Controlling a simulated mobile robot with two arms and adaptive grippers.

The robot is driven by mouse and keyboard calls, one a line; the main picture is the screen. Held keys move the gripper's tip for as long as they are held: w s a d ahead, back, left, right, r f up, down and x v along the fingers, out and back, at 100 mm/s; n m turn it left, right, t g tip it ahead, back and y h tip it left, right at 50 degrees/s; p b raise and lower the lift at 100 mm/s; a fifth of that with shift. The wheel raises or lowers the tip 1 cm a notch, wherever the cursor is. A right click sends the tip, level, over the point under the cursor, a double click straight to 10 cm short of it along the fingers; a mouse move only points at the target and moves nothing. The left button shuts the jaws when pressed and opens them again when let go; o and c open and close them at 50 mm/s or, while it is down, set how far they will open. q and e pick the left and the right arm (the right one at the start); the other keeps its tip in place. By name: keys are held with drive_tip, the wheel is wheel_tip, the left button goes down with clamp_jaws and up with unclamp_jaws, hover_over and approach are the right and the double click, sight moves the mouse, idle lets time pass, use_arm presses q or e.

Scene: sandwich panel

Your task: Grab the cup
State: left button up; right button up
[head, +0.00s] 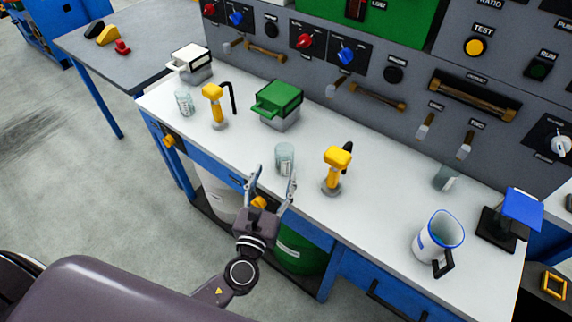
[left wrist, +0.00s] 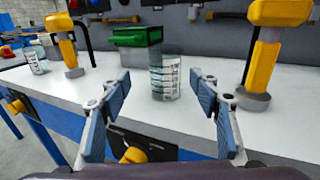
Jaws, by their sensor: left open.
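A clear glass cup (head: 284,158) with markings stands upright on the white counter, near its front edge. It also shows in the left wrist view (left wrist: 165,78), ahead of and between my fingers. My left gripper (head: 272,184) is open and empty, in front of the cup and apart from it. Its two fingers (left wrist: 160,112) are spread wide in the left wrist view. Another clear cup (head: 184,103) stands at the counter's left end, and a third clear vessel (head: 445,178) stands at the right. A white jug (head: 438,236) with a blue rim and black handle stands at the front right.
Yellow-topped tools (head: 336,170) and (head: 214,105) stand on either side of the cup. A green-lidded box (head: 278,103) is behind it. A blue-topped device (head: 520,214) stands at the right end. The counter (head: 375,205) is clear between the yellow tool and the jug.

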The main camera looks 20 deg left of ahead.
sight(282, 163)
use_arm(q)
drive_tip(key=w, duration=0.2)
drive_tip(key=w+p, duration=0.1)
drive_tip(key=w, duration=0.3)
drive_tip(key=shift+w+d+r, duration=0.2)
drive_tip(key=shift+w+d, duration=0.1)
drive_tip(key=shift+w+f, duration=0.1)
drive_tip(key=shift+w, duration=0.5)
drive_tip(key=shift+c, duration=0.6)
drive_tip(key=c, duration=1)
drive_tip(key=shift+c, duration=0.8)
